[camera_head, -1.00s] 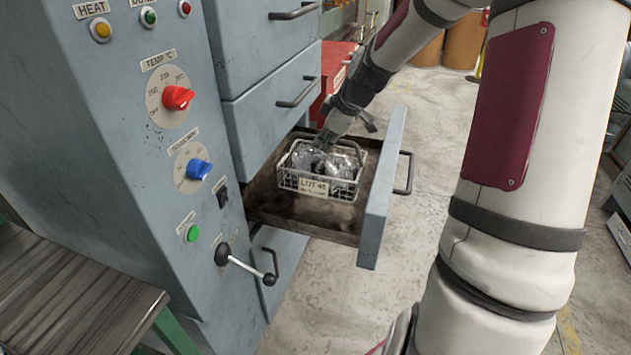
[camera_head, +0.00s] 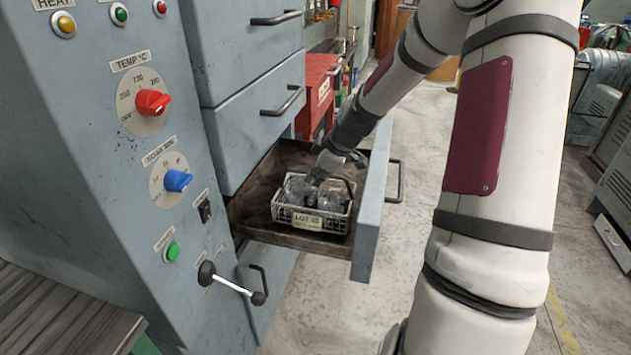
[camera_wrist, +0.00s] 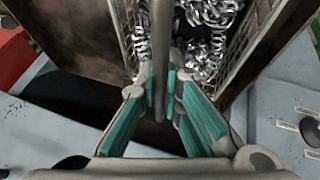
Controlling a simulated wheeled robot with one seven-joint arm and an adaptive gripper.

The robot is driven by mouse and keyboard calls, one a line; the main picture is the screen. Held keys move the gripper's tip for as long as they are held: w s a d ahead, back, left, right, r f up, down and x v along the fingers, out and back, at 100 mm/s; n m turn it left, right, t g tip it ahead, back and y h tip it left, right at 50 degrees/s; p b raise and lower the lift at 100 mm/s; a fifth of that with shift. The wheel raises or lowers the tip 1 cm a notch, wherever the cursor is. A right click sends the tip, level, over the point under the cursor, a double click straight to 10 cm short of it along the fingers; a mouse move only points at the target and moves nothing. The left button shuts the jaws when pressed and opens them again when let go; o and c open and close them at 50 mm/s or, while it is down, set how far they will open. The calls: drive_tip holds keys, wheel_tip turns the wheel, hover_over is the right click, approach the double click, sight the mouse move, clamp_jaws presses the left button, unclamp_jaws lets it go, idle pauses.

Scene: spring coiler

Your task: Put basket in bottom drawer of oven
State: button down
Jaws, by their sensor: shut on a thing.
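The wire basket (camera_head: 315,222), filled with shiny metal coils and bearing a LOT label, is inside an open, brown-lined drawer (camera_head: 262,178) of the blue-grey oven. It is close to the drawer's near side wall; I cannot tell whether it rests on the floor. My gripper (camera_head: 318,176) reaches down into the basket from above. In the wrist view, my gripper's teal-padded fingers (camera_wrist: 168,75) are closed around the basket's handle bar (camera_wrist: 159,50), and the coils (camera_wrist: 205,45) show beyond it.
Closed drawers (camera_head: 255,90) sit above the open one, and a front with a handle (camera_head: 262,285) is below it. The drawer front (camera_head: 371,205) stands out to the right. A lever (camera_head: 235,285) projects from the control panel. A red cabinet (camera_head: 316,92) stands behind.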

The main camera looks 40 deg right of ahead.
drive_tip(key=shift+f, duration=0.65)
drive_tip(key=c, duration=1.7)
unclamp_jaws()
